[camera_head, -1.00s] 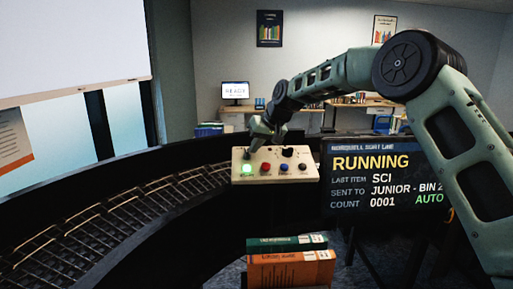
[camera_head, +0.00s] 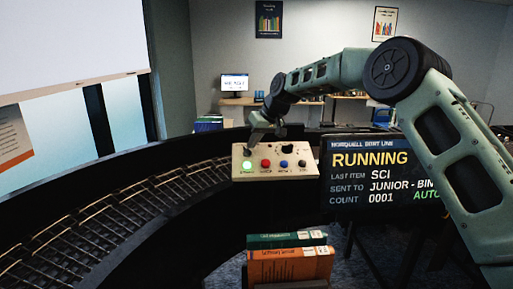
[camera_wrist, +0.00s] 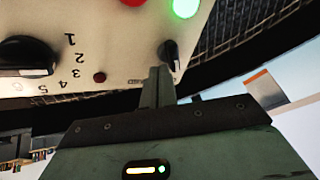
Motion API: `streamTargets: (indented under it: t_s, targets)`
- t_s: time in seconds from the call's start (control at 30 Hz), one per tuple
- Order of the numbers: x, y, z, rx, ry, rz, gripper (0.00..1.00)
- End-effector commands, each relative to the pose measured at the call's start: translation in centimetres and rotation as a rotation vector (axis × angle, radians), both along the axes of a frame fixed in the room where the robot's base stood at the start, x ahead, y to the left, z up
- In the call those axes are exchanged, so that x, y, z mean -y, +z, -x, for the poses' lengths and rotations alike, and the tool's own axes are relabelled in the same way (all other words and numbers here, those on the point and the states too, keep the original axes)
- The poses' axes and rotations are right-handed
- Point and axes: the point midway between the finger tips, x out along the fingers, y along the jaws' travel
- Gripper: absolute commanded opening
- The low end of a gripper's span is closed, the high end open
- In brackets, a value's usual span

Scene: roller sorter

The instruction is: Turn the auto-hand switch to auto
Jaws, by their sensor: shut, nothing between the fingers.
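The control panel (camera_head: 275,173) is a cream box with a green lit button, other coloured buttons and a dial along its top. In the wrist view, the panel (camera_wrist: 110,45) appears upside down. A small black switch knob (camera_wrist: 172,54) sits near its edge, by the lit green button (camera_wrist: 185,8); I take it for the auto-hand switch. My gripper (camera_wrist: 158,76) is shut and empty, its tips right beside this knob; I cannot tell if they touch. The display (camera_head: 365,180) reads RUNNING and AUTO.
A large black numbered dial (camera_wrist: 25,55) and a small dark red light (camera_wrist: 99,77) are on the panel. A curved roller conveyor (camera_head: 130,213) runs left of it. Books (camera_head: 290,265) stand in front. My arm passes in front of the display's right side.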

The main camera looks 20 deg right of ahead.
Motion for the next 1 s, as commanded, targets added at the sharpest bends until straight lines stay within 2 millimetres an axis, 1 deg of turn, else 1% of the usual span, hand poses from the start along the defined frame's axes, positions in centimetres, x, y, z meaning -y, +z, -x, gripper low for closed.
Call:
streamTargets:
  t_s: [0.33, 0.6, 0.77, 0.87, 1.0]
  targets:
    - [-0.1, -0.2, 0.2, 0.0, 0.0, 0.0, 0.0]
    - [-0.7, -0.7, 1.2, -0.001, 0.002, 0.0, 0.0]
    - [-1.0, -0.6, 1.5, -0.005, 0.004, -0.002, 0.0]
    - [-0.8, -0.2, 1.8, -0.007, 0.007, -0.002, 0.0]
    - [0.0, 1.7, 2.6, -0.002, 0.004, -0.003, 0.0]
